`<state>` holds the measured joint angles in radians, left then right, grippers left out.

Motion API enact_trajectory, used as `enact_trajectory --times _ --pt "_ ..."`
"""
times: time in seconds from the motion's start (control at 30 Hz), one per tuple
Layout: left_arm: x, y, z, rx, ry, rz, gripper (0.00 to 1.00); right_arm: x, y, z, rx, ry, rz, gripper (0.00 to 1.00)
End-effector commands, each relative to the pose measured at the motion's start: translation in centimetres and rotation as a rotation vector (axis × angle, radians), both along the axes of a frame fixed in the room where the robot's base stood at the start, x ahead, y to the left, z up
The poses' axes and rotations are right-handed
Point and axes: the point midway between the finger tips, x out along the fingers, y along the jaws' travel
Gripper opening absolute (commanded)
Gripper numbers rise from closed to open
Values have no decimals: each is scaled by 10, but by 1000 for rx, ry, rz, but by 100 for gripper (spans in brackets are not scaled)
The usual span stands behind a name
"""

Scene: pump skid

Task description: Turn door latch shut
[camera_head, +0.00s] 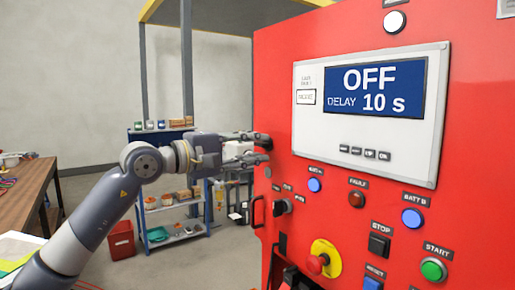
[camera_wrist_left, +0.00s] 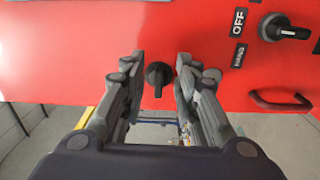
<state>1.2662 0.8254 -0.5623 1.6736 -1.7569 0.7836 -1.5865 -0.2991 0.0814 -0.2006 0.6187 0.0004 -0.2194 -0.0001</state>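The red cabinet door (camera_head: 275,80) fills the right side of the head view. A small black latch knob (camera_wrist_left: 158,74) is near the door's edge in the left wrist view; in the head view my fingers mostly hide it. My left gripper (camera_head: 263,148) reaches to the door's left edge from the left. In the left wrist view the fingers (camera_wrist_left: 161,60) are open, one on each side of the knob, with a visible gap on both sides. The knob's pointer lies roughly along the fingers' direction.
A black selector switch (camera_wrist_left: 285,31) and a black handle (camera_wrist_left: 280,101) are right of the knob in the wrist view. The panel carries a display (camera_head: 375,90), lit buttons and a red emergency stop (camera_head: 317,264). A blue shelf (camera_head: 165,215) and wooden table (camera_head: 25,195) stand behind left.

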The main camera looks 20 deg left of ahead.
Motion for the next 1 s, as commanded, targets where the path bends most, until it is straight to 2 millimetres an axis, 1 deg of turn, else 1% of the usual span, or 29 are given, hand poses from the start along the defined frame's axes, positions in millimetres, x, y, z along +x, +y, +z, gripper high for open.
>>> enact_trajectory --times 0.03,0.3,0.5,0.7,1.0 --pt "-7 7 -1 3 0 3 28 0 1 0 1 0 0 0" --pt "-51 42 -2 3 2 4 28 0 1 0 1 0 -1 0" --pt "-74 59 -2 2 3 3 28 0 1 0 1 0 -1 0" --pt "-83 64 -1 3 2 0 28 0 1 0 1 0 -1 0" --pt "-83 64 -1 2 1 0 28 0 1 0 1 0 -1 0"
